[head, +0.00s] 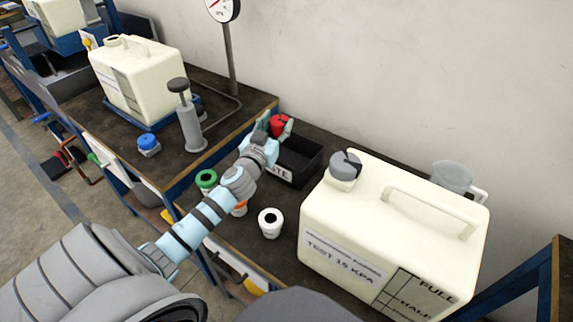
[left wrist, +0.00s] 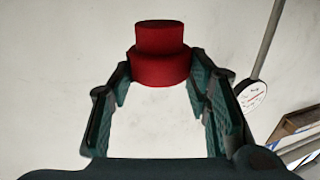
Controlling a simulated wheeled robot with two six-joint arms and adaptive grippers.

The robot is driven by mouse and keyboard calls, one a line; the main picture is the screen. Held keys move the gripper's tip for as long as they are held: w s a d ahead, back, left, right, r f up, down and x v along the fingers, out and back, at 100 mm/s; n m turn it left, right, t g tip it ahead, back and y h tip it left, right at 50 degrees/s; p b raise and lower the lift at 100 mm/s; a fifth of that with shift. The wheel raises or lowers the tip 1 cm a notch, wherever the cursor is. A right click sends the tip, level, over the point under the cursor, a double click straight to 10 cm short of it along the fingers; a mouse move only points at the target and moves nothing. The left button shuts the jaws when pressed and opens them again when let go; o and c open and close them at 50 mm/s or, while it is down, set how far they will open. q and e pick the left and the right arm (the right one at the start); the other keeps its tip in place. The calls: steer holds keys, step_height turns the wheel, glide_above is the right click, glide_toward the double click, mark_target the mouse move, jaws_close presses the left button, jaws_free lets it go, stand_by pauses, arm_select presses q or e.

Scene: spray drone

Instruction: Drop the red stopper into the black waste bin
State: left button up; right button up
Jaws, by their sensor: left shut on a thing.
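The red stopper (head: 278,125) is held between the fingertips of my left gripper (head: 272,127), which is shut on it. In the left wrist view the stopper (left wrist: 159,52) sits at the far end of the two green-padded fingers (left wrist: 160,85), with the pale wall behind it. The black waste bin (head: 312,166) stands on the dark bench, its label partly hidden by my left arm. In the head view the stopper appears over the bin's back left side; its height above the bin is hard to tell. My right gripper is not in view.
A large cream tank (head: 345,220) with a grey cap stands right of the bin. A white cup (head: 270,223) and a green-ringed cup (head: 206,180) stand in front. A grey pump (head: 188,120) and gauge post (head: 229,60) stand to the left.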

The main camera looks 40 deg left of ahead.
arm_select(q)
step_height(320, 180, down, 5)
steer(key=b, duration=0.4)
steer(key=shift+f, duration=0.2)
steer(key=shift+r, duration=0.1)
steer(key=o, duration=1.3)
steer(key=shift+c, duration=0.2)
steer(key=shift+r, duration=0.1)
step_height(320, 180, up, 10)
steer(key=shift+f, duration=0.1)
